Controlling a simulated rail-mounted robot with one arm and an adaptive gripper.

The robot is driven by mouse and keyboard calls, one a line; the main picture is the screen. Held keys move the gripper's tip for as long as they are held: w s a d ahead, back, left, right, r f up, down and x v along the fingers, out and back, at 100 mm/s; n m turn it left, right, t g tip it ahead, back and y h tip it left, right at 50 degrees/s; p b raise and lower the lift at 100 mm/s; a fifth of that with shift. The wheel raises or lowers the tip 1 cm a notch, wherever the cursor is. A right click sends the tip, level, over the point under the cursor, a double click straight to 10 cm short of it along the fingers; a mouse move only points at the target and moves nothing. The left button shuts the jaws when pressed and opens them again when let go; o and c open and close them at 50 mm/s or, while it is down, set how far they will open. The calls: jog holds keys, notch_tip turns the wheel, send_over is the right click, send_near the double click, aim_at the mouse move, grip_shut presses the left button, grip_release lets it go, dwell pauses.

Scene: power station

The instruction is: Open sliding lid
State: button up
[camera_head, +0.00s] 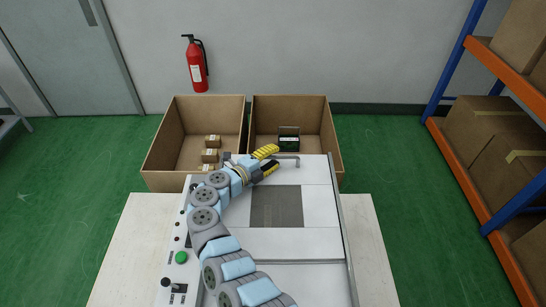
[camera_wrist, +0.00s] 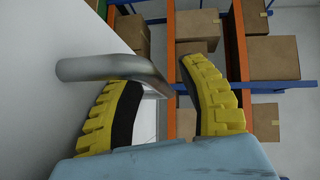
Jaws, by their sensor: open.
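A white flat panel (camera_head: 318,205) with a dark grey square in its middle forms the top of the machine; I take it for the sliding lid. A grey metal handle (camera_head: 290,157) stands at its far edge. In the wrist view the handle (camera_wrist: 108,68) is a round bar rising from the white surface (camera_wrist: 60,45) and bending near my fingertips. My gripper (camera_head: 274,157) has yellow and black fingers, spread open beside the handle, at its left. In the wrist view the gripper (camera_wrist: 160,78) has the bar's bend near the opening; I cannot tell whether they touch.
Two open cardboard boxes (camera_head: 168,165) stand behind the machine, with small packages inside. A control strip with a green button (camera_head: 181,257) runs along the machine's left side. A shelf with orange beams (camera_head: 470,185) and cartons is at the right.

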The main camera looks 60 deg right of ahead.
grip_shut()
jog(key=shift+a, duration=0.1)
jog(key=shift+s, duration=0.1)
